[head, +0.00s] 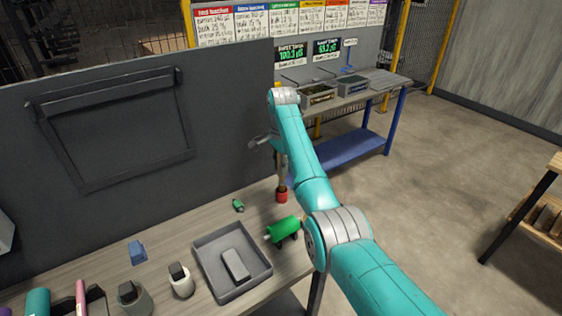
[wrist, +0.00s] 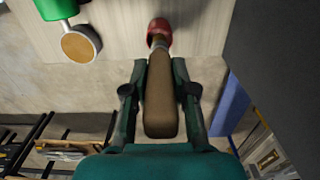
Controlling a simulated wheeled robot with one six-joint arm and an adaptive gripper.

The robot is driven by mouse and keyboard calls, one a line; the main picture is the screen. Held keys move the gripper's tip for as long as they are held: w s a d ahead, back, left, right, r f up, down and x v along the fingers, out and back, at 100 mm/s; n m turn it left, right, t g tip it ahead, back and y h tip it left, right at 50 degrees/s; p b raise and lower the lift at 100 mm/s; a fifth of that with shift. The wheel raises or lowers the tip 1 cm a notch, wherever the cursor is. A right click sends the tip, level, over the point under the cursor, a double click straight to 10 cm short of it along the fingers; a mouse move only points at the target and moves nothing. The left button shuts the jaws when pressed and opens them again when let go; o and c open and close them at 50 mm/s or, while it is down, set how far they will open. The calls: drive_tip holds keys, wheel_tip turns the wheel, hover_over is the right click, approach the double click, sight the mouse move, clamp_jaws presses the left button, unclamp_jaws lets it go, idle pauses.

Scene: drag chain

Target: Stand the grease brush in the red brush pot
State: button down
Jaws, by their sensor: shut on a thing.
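The red brush pot (head: 282,197) stands on the workbench near its far right end. In the wrist view the pot (wrist: 159,27) shows at the top centre. The grease brush has a brown handle (wrist: 160,95) and a pale metal collar. My gripper (wrist: 158,90) is shut on the handle, one finger on each side. The brush's head end points at the pot and overlaps its mouth. In the head view the brush (head: 282,178) is upright directly above the pot. Its bristles are hidden, and I cannot tell how deep they reach.
A green cylinder (head: 284,228) lies close in front of the pot. A small green part (head: 238,205) lies to the left. A grey tray (head: 212,256) holds a grey block. A dark panel (head: 225,120) stands along the bench's back.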

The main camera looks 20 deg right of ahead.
drive_tip(key=shift+f, duration=1.45)
drive_tip(key=c, duration=0.9)
unclamp_jaws()
drive_tip(key=shift+o, duration=0.2)
drive_tip(key=shift+r, duration=0.1)
wheel_tip(320, 180, up, 7)
drive_tip(key=shift+r, duration=0.15)
